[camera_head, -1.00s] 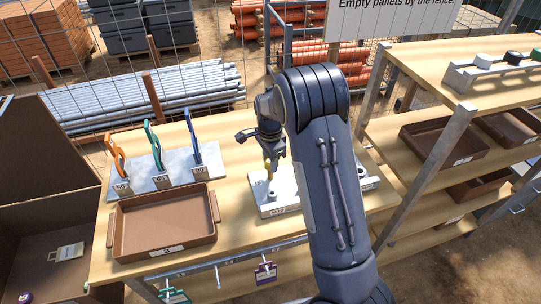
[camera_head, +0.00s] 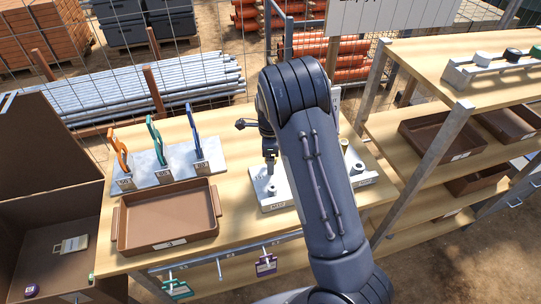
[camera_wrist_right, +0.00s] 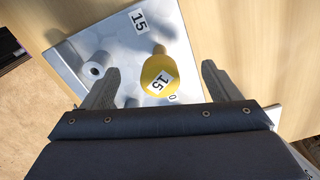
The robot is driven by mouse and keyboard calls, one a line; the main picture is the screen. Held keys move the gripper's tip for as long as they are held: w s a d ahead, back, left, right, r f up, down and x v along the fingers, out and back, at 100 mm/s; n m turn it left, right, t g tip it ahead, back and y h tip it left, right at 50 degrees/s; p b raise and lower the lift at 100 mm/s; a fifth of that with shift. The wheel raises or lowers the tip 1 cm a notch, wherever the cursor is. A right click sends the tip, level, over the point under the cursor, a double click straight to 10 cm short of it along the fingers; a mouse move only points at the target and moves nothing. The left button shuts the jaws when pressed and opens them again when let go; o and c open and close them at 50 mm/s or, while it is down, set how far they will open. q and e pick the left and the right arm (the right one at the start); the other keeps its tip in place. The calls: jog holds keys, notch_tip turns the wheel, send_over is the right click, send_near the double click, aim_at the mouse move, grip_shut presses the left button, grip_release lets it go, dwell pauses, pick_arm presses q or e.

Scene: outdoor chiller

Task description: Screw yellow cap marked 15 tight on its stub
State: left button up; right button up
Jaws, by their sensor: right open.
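The yellow cap (camera_wrist_right: 155,82) marked 15 shows in the right wrist view, over a grey metal block (camera_wrist_right: 75,45) with a 15 label. My right gripper (camera_wrist_right: 159,70) is open, one finger on each side of the cap with gaps between. Whether the cap sits fully on its stub is hidden. A bare grey stub (camera_wrist_right: 95,68) stands left of it. In the head view, my right gripper (camera_head: 270,165) is low over the left part of the block (camera_head: 284,194), and the cap cannot be made out. My left gripper is not in view.
A brown tray (camera_head: 165,243) lies on the bench to the left, in front of a rack with orange, teal and blue handled tools (camera_head: 160,170). Tagged items (camera_head: 265,264) hang at the front edge. Shelves with brown trays (camera_head: 440,140) stand at the right.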

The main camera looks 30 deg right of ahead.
jog(key=shift+r, duration=0.1)
notch_tip(320, 180, up, 12)
dwell(0.7)
notch_tip(320, 180, up, 8)
jog(key=b, duration=0.1)
jog(key=s+a+f+n+t+y+b, duration=0.1)
jog(key=s+a+f+n+t, duration=0.1)
jog(key=s+n, duration=0.5)
jog(key=s+a+f+n+t+y+b, duration=0.1)
jog(key=s+a+f+n+t, duration=0.1)
jog(key=s+a+n, duration=0.3)
jog(key=s+a+f+n+t+y+b, duration=0.1)
jog(key=s+a+f+n, duration=0.2)
jog(key=s+n, duration=0.7)
jog(key=s+a, duration=0.1)
jog(key=s, duration=0.6)
jog(key=shift+a+t+y, duration=0.25)
jog(key=shift+t+y, duration=0.15)
